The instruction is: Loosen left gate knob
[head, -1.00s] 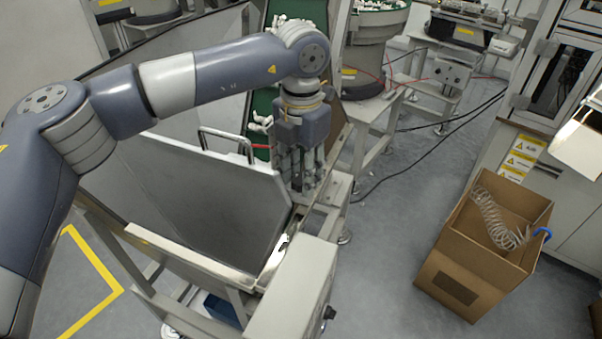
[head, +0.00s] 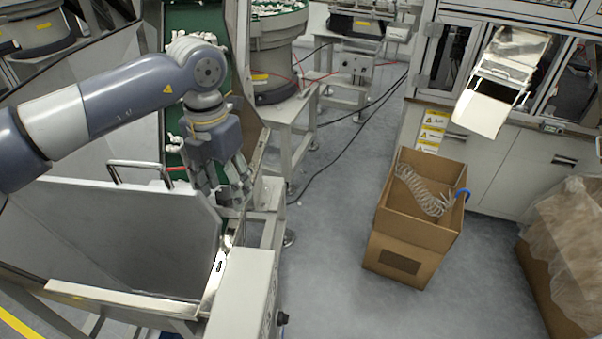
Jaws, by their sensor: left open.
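My left gripper (head: 232,196) points down at the right upper corner of the grey hopper's gate plate (head: 130,235), beside the metal frame. Its fingers are apart, and I see nothing held between them. The left gate knob cannot be made out; the gripper and the plate edge may hide it. A metal handle (head: 140,166) with a red part stands at the plate's top edge, left of the gripper. My right gripper is not in view.
A green conveyor belt (head: 196,20) rises behind the gripper. A grey box (head: 242,290) with a dark side knob (head: 282,318) is in front. An open cardboard box (head: 405,245) with a clear coiled hose stands on the floor at right.

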